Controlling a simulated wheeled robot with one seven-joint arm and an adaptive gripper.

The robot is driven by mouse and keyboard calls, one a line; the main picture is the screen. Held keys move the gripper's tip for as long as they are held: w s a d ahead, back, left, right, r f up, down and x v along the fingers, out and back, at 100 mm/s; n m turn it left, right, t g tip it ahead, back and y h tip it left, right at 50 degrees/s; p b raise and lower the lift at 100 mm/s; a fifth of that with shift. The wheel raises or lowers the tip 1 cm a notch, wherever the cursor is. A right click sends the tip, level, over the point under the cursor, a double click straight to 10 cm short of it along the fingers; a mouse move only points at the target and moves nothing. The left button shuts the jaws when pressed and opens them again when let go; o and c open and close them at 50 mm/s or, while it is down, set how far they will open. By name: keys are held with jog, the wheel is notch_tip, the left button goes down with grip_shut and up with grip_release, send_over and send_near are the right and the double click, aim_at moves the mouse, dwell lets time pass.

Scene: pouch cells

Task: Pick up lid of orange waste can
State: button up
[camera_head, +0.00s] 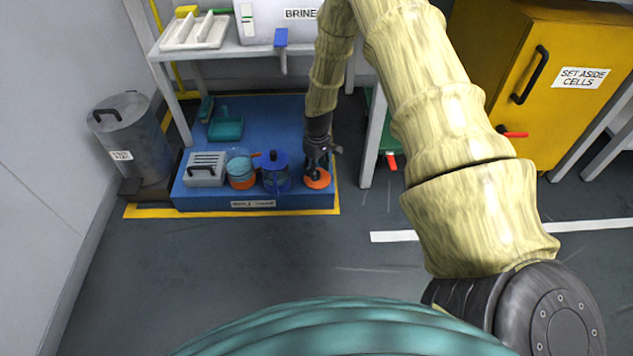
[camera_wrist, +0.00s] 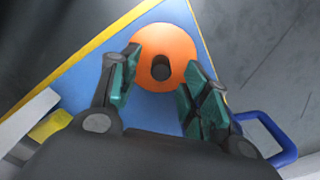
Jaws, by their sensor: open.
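An orange round lid (camera_wrist: 160,38) with a dark knob (camera_wrist: 160,68) shows in the wrist view. In the head view the lid (camera_head: 318,182) is at the right front corner of the blue platform (camera_head: 262,112), partly hidden by my gripper. My gripper (camera_head: 318,163) points down over the lid. In the wrist view its two fingers stand apart on either side of the knob, open and holding nothing. A container with an orange lower part and a bluish upper part (camera_head: 241,170) stands farther left on the platform.
A blue can with a handle (camera_head: 275,172) stands just left of my gripper. A grey slotted box (camera_head: 205,169), a teal dustpan (camera_head: 225,126) and a grey bin (camera_head: 132,140) are farther left. A white shelf's leg (camera_head: 374,140) rises close on the right.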

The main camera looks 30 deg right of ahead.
notch_tip(320, 180, down, 3)
jog(key=shift+r+b, duration=0.2)
jog(key=shift+b, duration=0.35)
jog(key=c, duration=1)
jog(key=shift+r, duration=0.1)
